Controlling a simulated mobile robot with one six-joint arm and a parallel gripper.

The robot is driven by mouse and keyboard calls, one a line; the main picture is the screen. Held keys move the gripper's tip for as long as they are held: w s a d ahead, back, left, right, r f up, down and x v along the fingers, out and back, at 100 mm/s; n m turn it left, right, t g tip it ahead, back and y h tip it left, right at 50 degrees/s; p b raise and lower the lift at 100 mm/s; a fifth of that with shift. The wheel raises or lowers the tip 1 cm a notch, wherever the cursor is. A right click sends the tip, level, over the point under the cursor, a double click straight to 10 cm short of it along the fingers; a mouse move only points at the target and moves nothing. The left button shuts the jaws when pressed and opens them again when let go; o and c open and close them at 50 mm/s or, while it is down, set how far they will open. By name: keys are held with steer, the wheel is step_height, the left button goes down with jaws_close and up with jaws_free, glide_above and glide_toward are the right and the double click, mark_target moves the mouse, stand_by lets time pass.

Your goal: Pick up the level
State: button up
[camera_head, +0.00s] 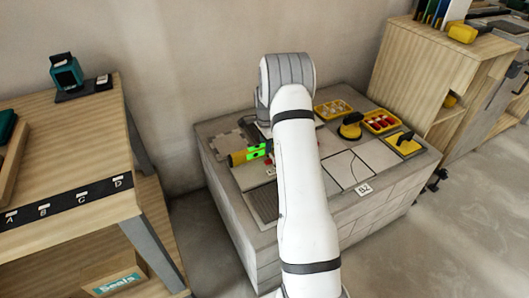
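The level, a yellow bar with bright green parts (240,157), lies at the left part of the grey tiled block, left of my arm. Its right end runs up to or behind my white arm, so its full length is hidden. My arm reaches from the bottom middle of the picture up over the block and bends down at its top. My gripper is hidden behind the arm links. I cannot tell whether it touches the level.
A wooden bench (70,165) stands left; a wooden cabinet (424,68) stands right.

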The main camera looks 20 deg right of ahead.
steer(key=shift+c, duration=0.4)
jaws_close()
